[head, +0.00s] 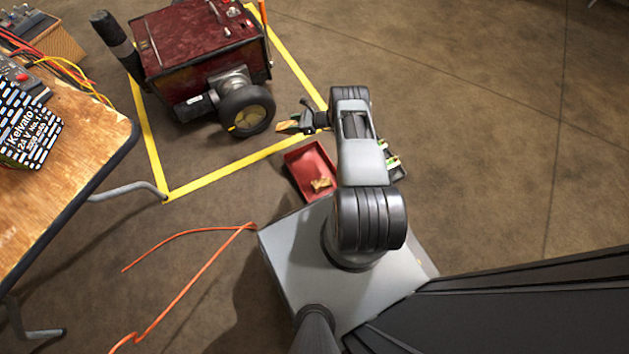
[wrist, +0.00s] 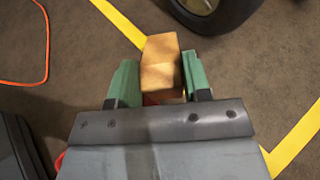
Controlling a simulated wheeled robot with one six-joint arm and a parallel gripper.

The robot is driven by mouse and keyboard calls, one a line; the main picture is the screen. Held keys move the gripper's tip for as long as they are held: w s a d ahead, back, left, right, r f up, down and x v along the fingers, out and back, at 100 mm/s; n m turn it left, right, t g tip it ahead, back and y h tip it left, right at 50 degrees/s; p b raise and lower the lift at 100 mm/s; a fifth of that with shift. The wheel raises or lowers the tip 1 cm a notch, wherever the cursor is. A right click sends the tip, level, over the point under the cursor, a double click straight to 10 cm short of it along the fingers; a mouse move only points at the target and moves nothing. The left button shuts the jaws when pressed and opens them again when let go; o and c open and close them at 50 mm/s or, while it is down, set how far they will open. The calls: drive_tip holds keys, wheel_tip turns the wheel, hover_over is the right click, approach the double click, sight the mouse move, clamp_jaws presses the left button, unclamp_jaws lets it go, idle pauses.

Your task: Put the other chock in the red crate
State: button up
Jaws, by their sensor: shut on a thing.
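My gripper (head: 300,121) is shut on a wooden chock (head: 287,127), held in front of the dark red machine's near wheel. In the wrist view the tan chock (wrist: 160,62) sits between the green fingers (wrist: 160,85), its far end sticking out past them. The red crate (head: 297,162) is on the floor close to my base, nearer than the held chock. Another wooden chock (head: 321,185) lies inside the crate near its front end. My arm hides the floor right of the crate.
The dark red wheeled machine (head: 200,50) stands within yellow floor tape (head: 235,167), its black wheel (head: 246,110) near the held chock. A wooden workbench (head: 60,170) is on the left. An orange cable (head: 190,232) lies on the floor. Floor on the right is clear.

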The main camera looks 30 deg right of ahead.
drive_tip(key=shift+w+d+f+m+t+h, duration=0.35)
drive_tip(key=shift+d+f+m+t, duration=0.1)
drive_tip(key=shift+d, duration=0.25)
drive_tip(key=b, duration=0.5)
hover_over(309, 170)
drive_tip(key=shift+m+t+h, duration=0.25)
drive_tip(key=shift+t, duration=0.1)
wheel_tip(309, 170, down, 13)
drive_tip(key=shift+f, duration=0.1)
drive_tip(key=o, duration=1)
drive_tip(key=shift+c, duration=0.2)
